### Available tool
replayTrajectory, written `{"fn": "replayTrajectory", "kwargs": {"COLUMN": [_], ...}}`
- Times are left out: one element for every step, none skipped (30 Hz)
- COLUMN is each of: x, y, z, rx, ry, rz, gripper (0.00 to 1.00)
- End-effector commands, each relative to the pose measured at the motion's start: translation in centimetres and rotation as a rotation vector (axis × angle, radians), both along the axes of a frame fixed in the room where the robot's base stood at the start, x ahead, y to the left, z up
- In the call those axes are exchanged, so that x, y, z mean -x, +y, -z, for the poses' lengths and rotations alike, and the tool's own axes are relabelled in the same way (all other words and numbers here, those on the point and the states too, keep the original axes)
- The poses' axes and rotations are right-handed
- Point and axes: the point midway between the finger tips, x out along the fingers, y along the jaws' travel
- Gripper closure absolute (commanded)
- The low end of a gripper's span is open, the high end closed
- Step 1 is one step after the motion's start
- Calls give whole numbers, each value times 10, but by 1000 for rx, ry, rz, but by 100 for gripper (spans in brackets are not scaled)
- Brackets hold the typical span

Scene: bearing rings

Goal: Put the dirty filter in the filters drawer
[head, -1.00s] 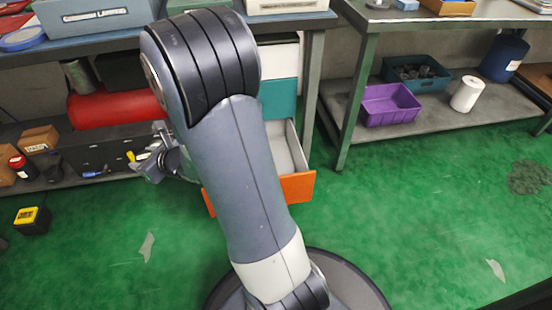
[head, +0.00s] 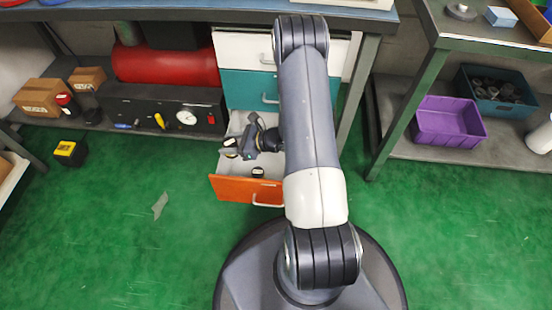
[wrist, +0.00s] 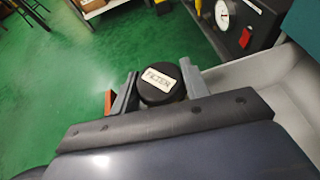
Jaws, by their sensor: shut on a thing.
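A black round filter (wrist: 160,82) with a pale label sits between the two fingers of my gripper (wrist: 158,90) in the wrist view. The gripper is shut on it. In the head view my gripper (head: 233,147) is over the open bottom drawer (head: 235,189), which has an orange front and a pale grey inside. The held filter is small there and partly hidden by the gripper. A second small black round thing with a white label (head: 258,172) lies in the drawer near its front. The drawer's right part is hidden by my arm.
Closed teal (head: 240,90) and white (head: 240,48) drawers are above the open one. A shelf with a black gauge box (head: 150,105) and a red cylinder (head: 165,66) is to the left. A purple bin (head: 450,122) stands on the right shelf.

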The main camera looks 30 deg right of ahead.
Motion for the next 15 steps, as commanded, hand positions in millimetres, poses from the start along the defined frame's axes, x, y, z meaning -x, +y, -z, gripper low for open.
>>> {"fn": "replayTrajectory", "kwargs": {"x": [6,10,14,17,19,21,23,24,25,25,25,25,25,25,25], "y": [0,1,2,2,3,3,3,4,4,4,4,4,4,4,4], "z": [8,12,17,20,23,26,29,34,41,47,54,62,68,74,80], "rx": [-3,-3,-3,-1,-2,-1,0,0,-1,-1,-1,-1,0,0,0], "ry": [4,3,1,1,2,0,0,0,1,1,1,1,0,0,0], "rz": [-25,-41,-56,-67,-76,-85,-91,-95,-98,-100,-100,-100,-100,-100,-100], "gripper": [80,80,80,80,80,80,80,80,80,80,80,80,80,80,80]}}
